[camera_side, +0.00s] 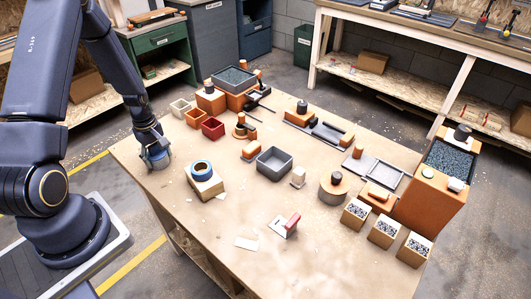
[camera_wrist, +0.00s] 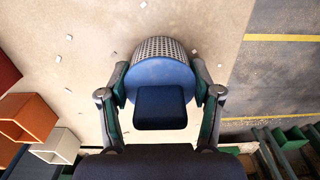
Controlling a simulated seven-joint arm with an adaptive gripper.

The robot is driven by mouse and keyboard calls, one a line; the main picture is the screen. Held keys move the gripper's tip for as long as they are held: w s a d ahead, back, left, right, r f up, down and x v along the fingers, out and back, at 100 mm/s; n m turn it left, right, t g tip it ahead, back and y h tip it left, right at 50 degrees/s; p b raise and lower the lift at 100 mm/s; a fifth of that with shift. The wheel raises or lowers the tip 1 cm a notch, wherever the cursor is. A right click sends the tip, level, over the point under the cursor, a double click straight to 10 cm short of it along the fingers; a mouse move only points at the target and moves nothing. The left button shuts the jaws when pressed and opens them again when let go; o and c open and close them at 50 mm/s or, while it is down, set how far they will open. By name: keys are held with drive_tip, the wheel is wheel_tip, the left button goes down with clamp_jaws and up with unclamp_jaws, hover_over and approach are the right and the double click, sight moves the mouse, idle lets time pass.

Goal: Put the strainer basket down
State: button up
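The strainer basket (camera_wrist: 160,48) has a perforated grey metal side and a blue, rounded top with a dark blue block on it. In the wrist view my gripper (camera_wrist: 159,84) has one finger on each side of the basket, both against its blue part. In the side view my gripper (camera_side: 156,150) points down near the table's left edge, with the basket (camera_side: 158,164) at its fingertips. The basket looks upright and at or just above the tabletop; I cannot tell whether it touches.
The wooden table (camera_side: 235,212) is bare around the basket. A red bin (camera_side: 212,129) and other small bins stand beyond it to the right. The table edge is close.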

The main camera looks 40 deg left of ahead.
drive_tip(key=o, duration=0.4)
wheel_tip(320, 180, up, 12)
drive_tip(key=shift+r, duration=0.1)
drive_tip(key=d+r+m+t, duration=0.3)
drive_tip(key=d+r+m, duration=0.6)
drive_tip(key=d+r, duration=0.55)
drive_tip(key=s+d+r+m+t, duration=0.2)
drive_tip(key=s+d+r+m, duration=0.4)
drive_tip(key=s+d+m, duration=0.2)
drive_tip(key=shift+d+m+t, duration=0.25)
drive_tip(key=shift+m+t, duration=0.05)
drive_tip(key=shift+m, duration=0.2)
drive_tip(key=shift+r, duration=0.1)
